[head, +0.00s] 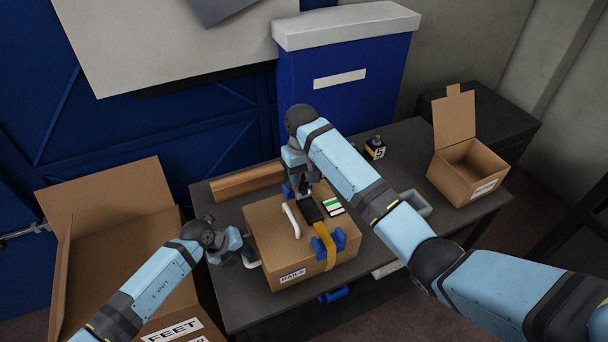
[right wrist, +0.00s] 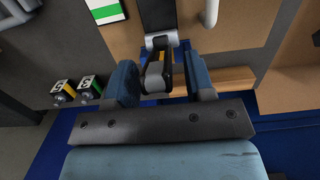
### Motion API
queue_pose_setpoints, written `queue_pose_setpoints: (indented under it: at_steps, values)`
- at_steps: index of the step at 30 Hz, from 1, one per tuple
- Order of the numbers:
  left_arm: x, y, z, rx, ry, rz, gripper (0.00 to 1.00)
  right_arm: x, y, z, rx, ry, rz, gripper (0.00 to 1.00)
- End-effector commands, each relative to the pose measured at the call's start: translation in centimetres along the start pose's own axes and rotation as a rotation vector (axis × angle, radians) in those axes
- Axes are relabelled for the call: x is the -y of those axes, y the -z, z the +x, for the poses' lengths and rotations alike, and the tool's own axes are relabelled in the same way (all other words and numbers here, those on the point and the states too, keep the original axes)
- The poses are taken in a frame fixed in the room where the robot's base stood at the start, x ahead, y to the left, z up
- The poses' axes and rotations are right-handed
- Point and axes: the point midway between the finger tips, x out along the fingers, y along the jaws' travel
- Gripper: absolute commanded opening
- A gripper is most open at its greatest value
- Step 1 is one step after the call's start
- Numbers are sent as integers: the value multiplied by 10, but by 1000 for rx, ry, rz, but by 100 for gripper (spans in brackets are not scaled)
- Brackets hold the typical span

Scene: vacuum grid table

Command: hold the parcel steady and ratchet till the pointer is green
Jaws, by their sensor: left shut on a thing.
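The parcel (head: 270,240) is a closed cardboard box on the dark table, with a yellow strap (head: 324,243) and blue corner pieces (head: 338,241). A dark ratchet (head: 311,212) sits on the strap. Beside it is a green, white and black gauge (head: 333,206); its pointer is too small to read. My right gripper (head: 303,186) is over the parcel's back edge. In the right wrist view its blue fingers stand open either side of the grey ratchet lever (right wrist: 157,75), with small gaps.
A large open box (head: 110,235) stands at left. A blue bin (head: 345,85) stands behind.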

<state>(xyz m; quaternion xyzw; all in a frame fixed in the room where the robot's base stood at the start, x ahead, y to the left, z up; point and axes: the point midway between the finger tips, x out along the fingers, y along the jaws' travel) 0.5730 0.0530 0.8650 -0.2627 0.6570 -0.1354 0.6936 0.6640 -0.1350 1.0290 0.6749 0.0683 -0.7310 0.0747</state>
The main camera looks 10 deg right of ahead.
Motion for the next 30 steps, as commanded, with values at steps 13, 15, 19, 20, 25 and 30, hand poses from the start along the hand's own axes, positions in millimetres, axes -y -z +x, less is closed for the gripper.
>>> queue_pose_setpoints:
  at_steps: [13, 15, 19, 20, 25, 30]
  values:
    - [0, 0, 0, 1, 1, 0, 0, 0, 1, -46, -6, -2, -1, 49]
    - [0, 0, 0, 1, 1, 1, 0, -1, 1, -63, -6, -3, -1, 49]
    - [0, 0, 0, 1, 1, 1, 0, -2, 2, -83, -10, -7, -3, 49]
    - [0, 0, 0, 1, 1, 1, 0, -2, 2, -87, -9, -7, -2, 49]
    - [0, 0, 0, 1, 1, 1, 0, -1, 1, -108, -5, -3, -1, 49]
    - [0, 0, 0, 2, 1, 1, 0, 0, 0, -119, 0, -1, -1, 49]
